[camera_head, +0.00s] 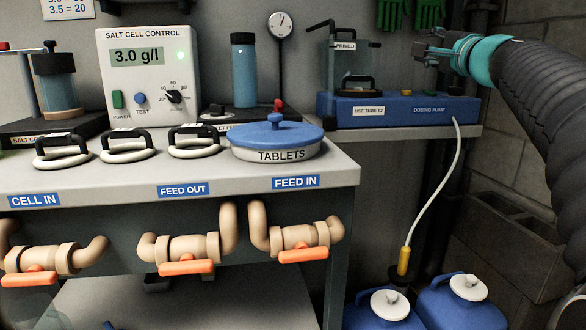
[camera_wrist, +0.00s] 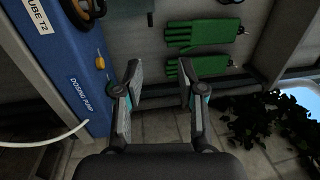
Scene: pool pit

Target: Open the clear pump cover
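The dosing pump (camera_head: 455,106) is a blue unit on the right-hand shelf in the head view. A clear, box-like cover (camera_head: 368,62) with a dark front handle (camera_head: 357,82) stands on its left part, near a "PRIMED" label. I cannot tell whether it is fully down. My gripper (camera_head: 428,52) is to the right of the cover and above the pump, apart from both. In the wrist view my gripper (camera_wrist: 161,75) is open with nothing between its fingers. The pump's blue casing (camera_wrist: 58,50) is at the left there, and the cover is not clearly visible.
Green gloves (camera_head: 410,12) hang on the wall behind my gripper. A pale tube (camera_head: 447,175) runs from the pump to blue jugs (camera_head: 455,305) below. The tablets tub (camera_head: 276,140) and the salt cell control box (camera_head: 150,75) stand on the left bench.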

